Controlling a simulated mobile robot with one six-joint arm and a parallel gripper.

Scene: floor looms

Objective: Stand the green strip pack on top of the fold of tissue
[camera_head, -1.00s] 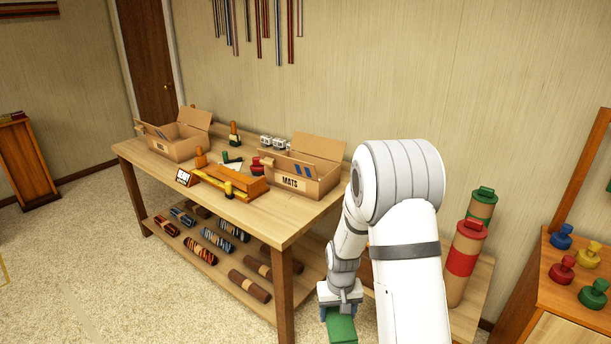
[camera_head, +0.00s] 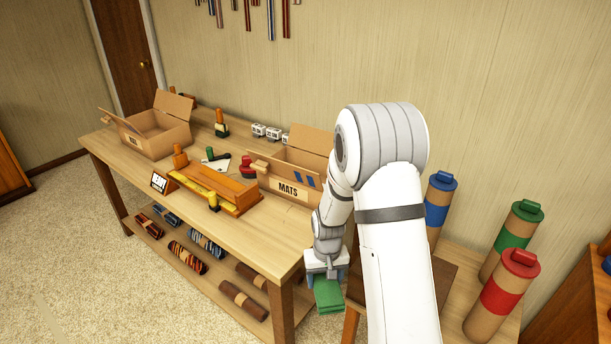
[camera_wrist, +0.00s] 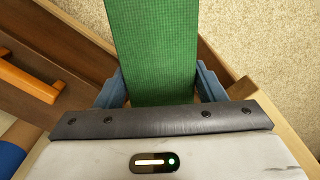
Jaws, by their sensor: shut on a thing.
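My gripper (camera_head: 327,276) is shut on the green strip pack (camera_head: 328,296), beside the workbench's front right corner. In the wrist view the green woven pack (camera_wrist: 152,45) sits between the two blue fingers and runs away out of the top of the picture. A small flat white piece (camera_head: 214,166), perhaps the fold of tissue, lies on the workbench behind the wooden loom. The white piece is too small to make out clearly.
Tall tubes (camera_head: 500,290) stand at the right. The bench's front right corner is clear.

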